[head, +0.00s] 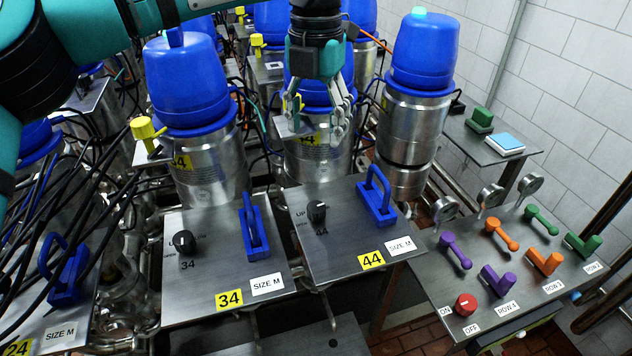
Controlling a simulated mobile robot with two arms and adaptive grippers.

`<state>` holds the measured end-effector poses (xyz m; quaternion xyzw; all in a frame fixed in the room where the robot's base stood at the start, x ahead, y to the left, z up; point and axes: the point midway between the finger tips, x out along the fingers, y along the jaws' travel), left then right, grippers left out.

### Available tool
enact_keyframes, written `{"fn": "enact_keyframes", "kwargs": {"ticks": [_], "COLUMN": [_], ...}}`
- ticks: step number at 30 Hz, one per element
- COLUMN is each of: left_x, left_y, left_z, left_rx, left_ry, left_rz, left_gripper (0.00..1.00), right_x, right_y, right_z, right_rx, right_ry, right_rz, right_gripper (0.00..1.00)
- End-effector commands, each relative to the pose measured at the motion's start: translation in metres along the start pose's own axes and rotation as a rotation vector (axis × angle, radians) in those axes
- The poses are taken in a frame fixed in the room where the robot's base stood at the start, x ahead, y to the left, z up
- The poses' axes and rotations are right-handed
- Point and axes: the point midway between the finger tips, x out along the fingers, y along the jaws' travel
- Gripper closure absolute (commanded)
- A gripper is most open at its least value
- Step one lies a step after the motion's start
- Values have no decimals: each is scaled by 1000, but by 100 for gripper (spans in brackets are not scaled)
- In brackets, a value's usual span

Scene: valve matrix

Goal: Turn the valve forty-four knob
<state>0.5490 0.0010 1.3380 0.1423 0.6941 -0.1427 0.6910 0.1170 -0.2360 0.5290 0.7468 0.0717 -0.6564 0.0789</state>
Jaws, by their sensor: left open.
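The valve 44 knob (317,211) is a small black dial on a grey metal panel (335,256), with "UP" and "44" printed beside it and a yellow 44 label (371,260) at the panel's front. A blue handle (376,197) stands to the right of the knob. My left gripper (318,128) hangs fingers-down in the upper middle, in front of a blue-topped steel canister. It is open and empty, above and behind the knob in the picture, apart from it. My right gripper does not show.
Panel 34 (190,297), with its own black knob (184,241) and blue handle (254,227), is beside on the left. A control table (575,275) with coloured levers and a red knob (466,305) stands right. Blue-topped canisters (186,85) and cables crowd the back.

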Motion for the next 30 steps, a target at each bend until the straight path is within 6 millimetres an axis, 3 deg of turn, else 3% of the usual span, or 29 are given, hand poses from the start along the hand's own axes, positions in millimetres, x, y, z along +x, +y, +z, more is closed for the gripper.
{"fn": "enact_keyframes", "kwargs": {"ticks": [4,9,14,21,30], "left_x": [14,45,80,130,168], "left_y": [0,1,0,0,0], "left_z": [0,-1,-1,-1,0], "left_rx": [1,0,1,0,-1], "left_ry": [4,6,6,6,2], "left_rz": [0,0,-1,-1,-1], "left_gripper": [43,43,43,43,43], "right_x": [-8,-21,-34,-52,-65], "right_y": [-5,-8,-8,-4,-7], "right_z": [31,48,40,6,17], "right_rx": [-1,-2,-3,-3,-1], "right_ry": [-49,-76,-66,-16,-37], "right_rz": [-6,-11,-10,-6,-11], "right_gripper": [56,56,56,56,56]}}
